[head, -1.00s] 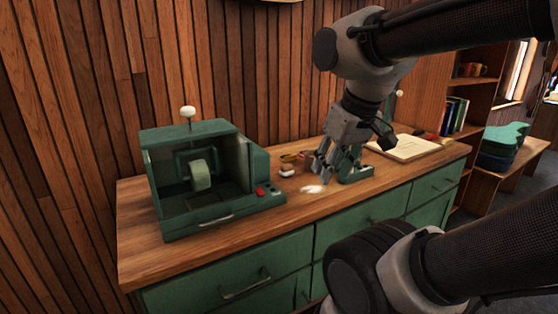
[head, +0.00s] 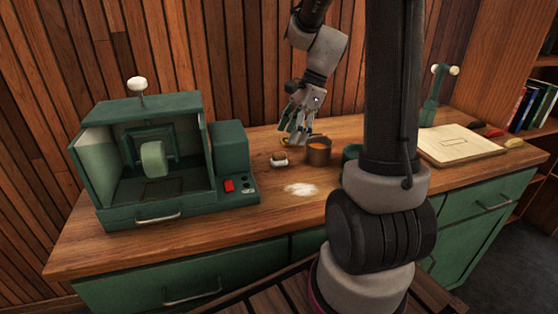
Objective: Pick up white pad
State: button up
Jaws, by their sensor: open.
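A flat, irregular white patch (head: 300,189) lies on the wooden counter (head: 245,216), right of the green machine; I cannot tell whether it is a pad or spilled powder. A small white block with a brown top (head: 279,160) sits just behind it; it could also be the white pad. My gripper (head: 295,138) is open and points down, above and behind the copper cup, to the right of the small block. Nothing shows between its fingers. I cannot tell exactly how high it is.
A green machine (head: 150,170) with a wheel fills the counter's left. A green item (head: 351,153) is partly hidden by my arm. A pale board (head: 462,146) lies at right. Bare wood surrounds the white patch.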

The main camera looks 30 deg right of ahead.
aim_at(280, 152)
jog(key=shift+m, duration=0.4)
jog(key=x, duration=0.3)
jog(key=w+x, duration=0.1)
jog(key=x, duration=0.3)
jog(key=shift+w+a+f, duration=0.1)
jog(key=shift+w, duration=0.1)
jog(key=shift+a+f, duration=0.25)
jog(key=shift+f, duration=0.3)
jog(key=c, duration=0.9)
